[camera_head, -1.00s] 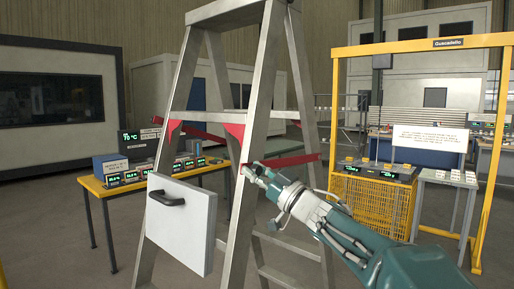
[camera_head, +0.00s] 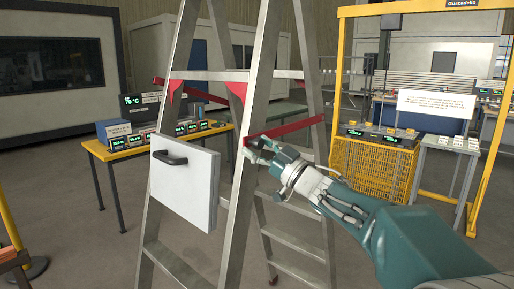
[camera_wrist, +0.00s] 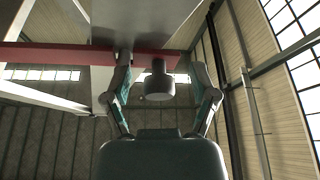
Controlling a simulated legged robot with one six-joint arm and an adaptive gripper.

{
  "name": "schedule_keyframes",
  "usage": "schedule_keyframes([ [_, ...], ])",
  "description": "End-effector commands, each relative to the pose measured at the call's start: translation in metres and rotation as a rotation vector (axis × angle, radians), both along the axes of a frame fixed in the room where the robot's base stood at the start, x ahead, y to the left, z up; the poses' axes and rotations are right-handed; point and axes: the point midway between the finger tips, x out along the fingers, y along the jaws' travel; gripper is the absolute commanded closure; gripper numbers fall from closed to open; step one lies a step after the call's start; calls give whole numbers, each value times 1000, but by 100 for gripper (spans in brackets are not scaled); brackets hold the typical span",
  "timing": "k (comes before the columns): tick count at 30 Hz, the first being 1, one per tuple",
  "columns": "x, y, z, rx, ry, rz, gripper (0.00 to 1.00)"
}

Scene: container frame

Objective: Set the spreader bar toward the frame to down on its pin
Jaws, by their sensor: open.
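The stepladder (camera_head: 250,110) stands open in the head view. A red spreader bar (camera_head: 295,127) on its right side, toward the yellow frame, slopes from the near leg up to the rear leg in the picture. A second red bar (camera_head: 192,92) shows on the left side. My gripper (camera_head: 257,148) is at the near end of the right bar, by the near leg. In the wrist view my gripper (camera_wrist: 162,68) is open, its fingers apart on either side of a grey cylindrical knob (camera_wrist: 159,86) at the end of the red bar (camera_wrist: 60,55). I cannot tell whether the bar is seated on a pin.
A white panel with a black handle (camera_head: 185,185) is at the ladder's left front. The yellow frame (camera_head: 338,90) with a mesh guard stands at right. A yellow-topped table with displays (camera_head: 110,150) is behind left. Open floor lies around the ladder.

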Motion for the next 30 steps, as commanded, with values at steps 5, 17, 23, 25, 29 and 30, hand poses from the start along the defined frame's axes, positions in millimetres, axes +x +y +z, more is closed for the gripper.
schedule_keyframes([
  [5, -3, -7, -2, 0, 0, -2, 25],
  [17, -42, -68, -33, 0, 1, -5, 25],
  [23, -56, -89, -44, 0, 2, -3, 25],
  [25, -58, -91, -45, 0, 1, -1, 25],
  [29, -60, -93, -47, -1, 2, 0, 25],
  [30, -60, -93, -47, -1, 2, 1, 25],
])
